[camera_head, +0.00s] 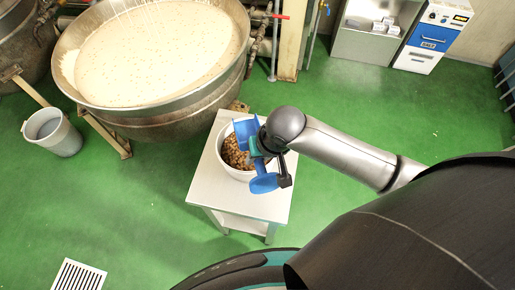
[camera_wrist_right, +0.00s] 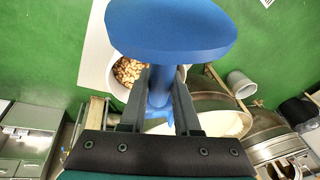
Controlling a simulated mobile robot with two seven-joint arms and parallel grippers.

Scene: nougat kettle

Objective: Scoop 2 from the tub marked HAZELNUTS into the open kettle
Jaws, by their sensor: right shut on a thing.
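A white tub (camera_head: 237,175) of brown nuts (camera_head: 235,153) stands on a small white table; I see no readable marking on it. The wrist view also shows the nuts (camera_wrist_right: 128,71). My right gripper (camera_head: 270,153) is above the tub's right side, shut on a blue scoop (camera_head: 264,183). In the wrist view the scoop's stem (camera_wrist_right: 160,88) runs between the fingers, with a broad blue oval end nearest the camera. Its other blue part (camera_head: 244,132) is at the tub's far side; its load cannot be told. The open kettle (camera_head: 135,112) at upper left holds pale speckled mass. My left gripper is out of view.
The white table (camera_head: 270,212) has bare top in front of the tub. A grey bucket (camera_head: 53,133) stands on the green floor at left, near another vessel (camera_head: 18,45). Pipes and a post (camera_head: 290,40) rise right of the kettle. Cabinets (camera_head: 432,38) stand at upper right.

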